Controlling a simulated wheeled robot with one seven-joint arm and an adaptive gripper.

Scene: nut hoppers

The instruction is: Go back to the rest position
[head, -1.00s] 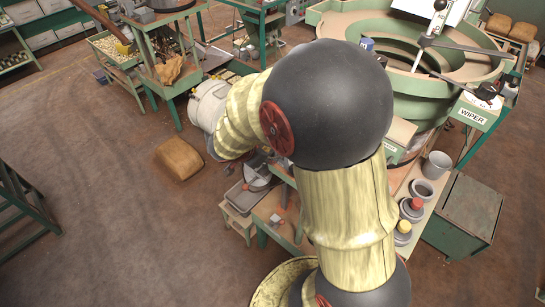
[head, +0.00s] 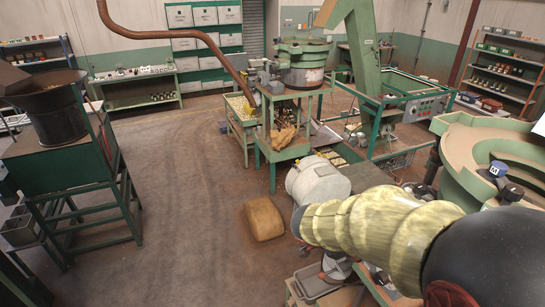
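My arm reaches in from the lower right of the head view, with a black joint and a pale yellow ribbed sleeve. It ends in a whitish wrist part that points toward the left. My gripper's fingers are not visible; they are hidden below or behind the wrist, so I cannot tell what they hold. The arm end is above the floor, just right of a tan sack (head: 264,219).
A green bowl feeder (head: 455,160) stands at the right. A green stand with a dark hopper (head: 58,118) is at the left. A green machine table (head: 290,148) stands behind the sack. Grey trays (head: 322,284) are below the arm. Brown floor at centre left is clear.

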